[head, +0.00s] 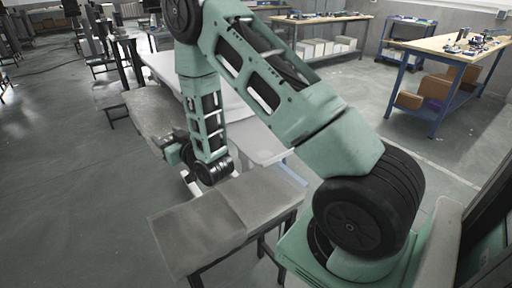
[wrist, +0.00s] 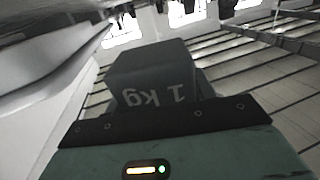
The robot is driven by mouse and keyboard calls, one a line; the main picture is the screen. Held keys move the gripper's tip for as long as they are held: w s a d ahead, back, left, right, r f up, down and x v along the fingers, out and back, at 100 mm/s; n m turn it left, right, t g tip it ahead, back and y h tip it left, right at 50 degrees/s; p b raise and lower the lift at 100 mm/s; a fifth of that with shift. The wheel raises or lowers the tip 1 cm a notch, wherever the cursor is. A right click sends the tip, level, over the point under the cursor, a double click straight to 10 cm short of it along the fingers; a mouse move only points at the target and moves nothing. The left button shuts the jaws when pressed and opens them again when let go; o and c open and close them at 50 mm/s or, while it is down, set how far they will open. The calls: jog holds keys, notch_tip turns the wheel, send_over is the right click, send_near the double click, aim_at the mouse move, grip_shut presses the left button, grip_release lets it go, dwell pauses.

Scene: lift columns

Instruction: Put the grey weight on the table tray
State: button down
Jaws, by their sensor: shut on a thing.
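The grey weight (wrist: 155,80) is a dark block marked "1 kg", seen upside down in the wrist view. It sits right in front of the black edge of my gripper, which is shut on it. In the head view my gripper (head: 190,184) hangs low beside the grey-topped table (head: 200,235), near its far edge. The weight cannot be made out there, as my wrist and arm cover that spot. I cannot tell for certain which surface is the table tray.
The near grey table top is bare. A long pale surface (head: 158,65) runs behind my arm. A workbench (head: 455,48) with small items stands at the far right. Open floor (head: 70,190) lies to the left. A pale, smooth edge (wrist: 50,65) fills the wrist view's left side.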

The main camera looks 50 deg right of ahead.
jog(key=f+h+b, duration=0.1)
jog(key=d+f+m+b, duration=0.1)
jog(key=f+b, duration=0.1)
jog(key=f+h+b, duration=0.1)
jog(key=f+b, duration=0.1)
jog(key=shift+w+d+m+h, duration=0.1)
jog(key=shift+d+m+h, duration=0.2)
jog(key=shift+d, duration=0.1)
jog(key=s+d+r+m+g+h+b, duration=0.1)
jog(key=s+d+m+g+h+b, duration=0.3)
jog(key=s+m+g+h, duration=0.4)
jog(key=s+d+r+m+g+h+b, duration=0.1)
jog(key=s+d+m+g+h+b, duration=0.3)
jog(key=s+m+g+h, duration=0.45)
jog(key=n+t+y, duration=0.1)
jog(key=n, duration=0.1)
send_over(266, 139)
jog(key=shift+d, duration=0.25)
jog(key=shift+a+f, duration=0.1)
jog(key=shift+f, duration=0.15)
jog(key=shift+f, duration=0.2)
jog(key=c, duration=0.5)
grip_release()
jog(key=shift+r, duration=0.1)
